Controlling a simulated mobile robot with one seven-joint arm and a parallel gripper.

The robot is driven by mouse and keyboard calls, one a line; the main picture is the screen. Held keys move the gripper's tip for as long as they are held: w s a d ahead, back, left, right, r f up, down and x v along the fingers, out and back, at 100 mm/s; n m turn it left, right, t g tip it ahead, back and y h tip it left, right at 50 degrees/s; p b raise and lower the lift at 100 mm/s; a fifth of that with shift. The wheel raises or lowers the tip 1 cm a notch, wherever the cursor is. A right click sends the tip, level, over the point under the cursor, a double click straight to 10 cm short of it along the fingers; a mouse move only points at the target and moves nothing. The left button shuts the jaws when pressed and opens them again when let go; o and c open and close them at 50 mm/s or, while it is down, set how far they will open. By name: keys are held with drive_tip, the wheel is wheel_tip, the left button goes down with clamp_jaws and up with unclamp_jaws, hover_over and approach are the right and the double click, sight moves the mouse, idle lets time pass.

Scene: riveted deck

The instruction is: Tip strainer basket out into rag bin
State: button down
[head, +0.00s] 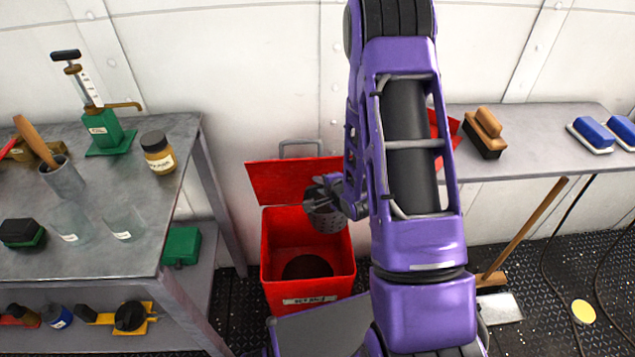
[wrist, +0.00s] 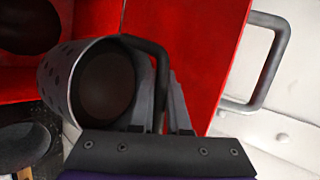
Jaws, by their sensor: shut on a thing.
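The strainer basket (head: 325,217) is a small grey perforated metal cup held above the right part of the bin's opening. In the wrist view its perforated wall (wrist: 58,82) is at left and its round mouth faces the camera. Its inside is dark, so I cannot tell what it holds. My gripper (head: 340,190) is shut on the basket's dark handle, which shows between the fingers (wrist: 160,85). The rag bin (head: 285,288) is a red open box with its lid (head: 285,180) raised against the wall. A dark round patch shows inside it.
A grey workbench (head: 110,180) with a green pump, jars and beakers stands left of the bin. A shelf (head: 550,155) with brushes is on the right. A broom (head: 525,225) leans below it. My arm hides part of the middle.

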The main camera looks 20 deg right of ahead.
sight(305, 195)
drive_tip(key=a+f+n+h, duration=0.1)
drive_tip(key=a+f+n+g+h, duration=0.1)
drive_tip(key=h, duration=0.1)
drive_tip(key=shift+w+a+f, duration=0.1)
drive_tip(key=shift+w+a, duration=0.05)
drive_tip(key=shift+w, duration=0.05)
drive_tip(key=shift+w+a+f+n+h+p, duration=0.1)
drive_tip(key=shift+a+f+n+h+p, duration=0.5)
drive_tip(key=shift+h, duration=0.4)
drive_tip(key=shift+w+a+f+n+h+b, duration=0.1)
drive_tip(key=shift+f+n+h+b, duration=0.25)
drive_tip(key=shift+b, duration=0.2)
drive_tip(key=shift+w+a+f+n+h, duration=0.15)
drive_tip(key=shift+a+f+n+h, duration=0.5)
drive_tip(key=shift+h, duration=0.35)
drive_tip(key=shift+w+a+f+n+h, duration=0.1)
drive_tip(key=shift+a+f+n+h, duration=0.5)
drive_tip(key=shift+h, duration=0.45)
drive_tip(key=shift+w+a+f+n+h, duration=0.15)
drive_tip(key=shift+a+f+n+h, duration=0.3)
drive_tip(key=shift+a+n+h, duration=0.45)
drive_tip(key=shift+d, duration=0.2)
drive_tip(key=shift+r, duration=0.1)
